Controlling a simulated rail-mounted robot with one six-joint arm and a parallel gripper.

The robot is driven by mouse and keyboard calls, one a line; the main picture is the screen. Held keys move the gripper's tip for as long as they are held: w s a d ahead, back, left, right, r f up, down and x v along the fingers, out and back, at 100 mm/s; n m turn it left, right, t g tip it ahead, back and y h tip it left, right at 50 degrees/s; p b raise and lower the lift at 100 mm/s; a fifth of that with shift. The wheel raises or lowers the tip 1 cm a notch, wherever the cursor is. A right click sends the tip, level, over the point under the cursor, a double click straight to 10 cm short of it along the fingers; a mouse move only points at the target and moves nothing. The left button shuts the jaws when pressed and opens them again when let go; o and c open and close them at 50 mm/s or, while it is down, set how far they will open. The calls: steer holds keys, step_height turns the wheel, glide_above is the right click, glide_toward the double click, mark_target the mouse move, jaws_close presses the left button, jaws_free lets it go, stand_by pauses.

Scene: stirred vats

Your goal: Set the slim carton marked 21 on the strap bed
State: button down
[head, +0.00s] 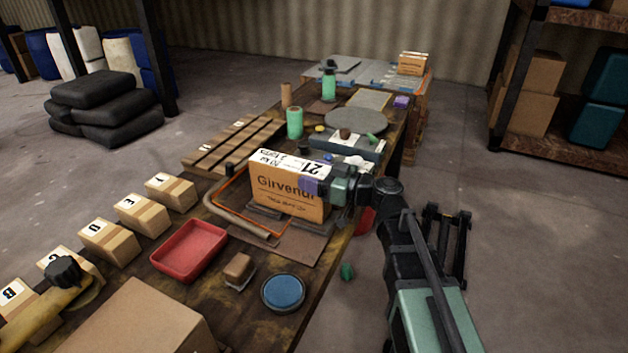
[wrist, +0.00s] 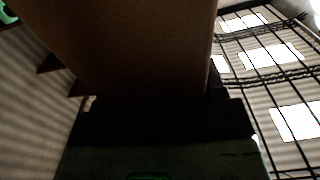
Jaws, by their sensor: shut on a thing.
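The slim orange-brown carton (head: 285,190), lettered "Girvendi" with 21 on its white top label, stands upright over the table. My gripper (head: 332,188) is shut on its right end. In the wrist view the carton (wrist: 135,45) fills the upper middle, with my gripper's dark parts below it. Directly under the carton are dark pads and a mat, beside a bent tube and an orange strap (head: 232,207); this looks like the strap bed (head: 285,240), partly hidden by the carton. I cannot tell whether the carton's underside touches the pads.
A red tray (head: 190,250), a small brown block (head: 239,268) and a blue-topped round dish (head: 283,292) are in front. Several numbered or lettered boxes (head: 140,213) line the left edge. A slatted wooden rack (head: 235,143) and a grey disc (head: 356,120) lie behind.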

steer(key=shift+f, duration=0.15)
steer(key=shift+c, duration=1)
jaws_free()
steer(key=shift+r, duration=0.2)
steer(key=v, duration=1.2)
steer(key=s+a+f+m+g+h, duration=0.2)
steer(key=s+f+m+g+h, duration=0.35)
steer(key=f, duration=0.55)
steer(key=s+d+f+m+g+h, duration=0.2)
steer(key=s+d+f+m+h, duration=0.4)
steer(key=d+h, duration=0.3)
steer(key=shift+m+h, duration=0.85)
steer(key=shift+h, duration=0.1)
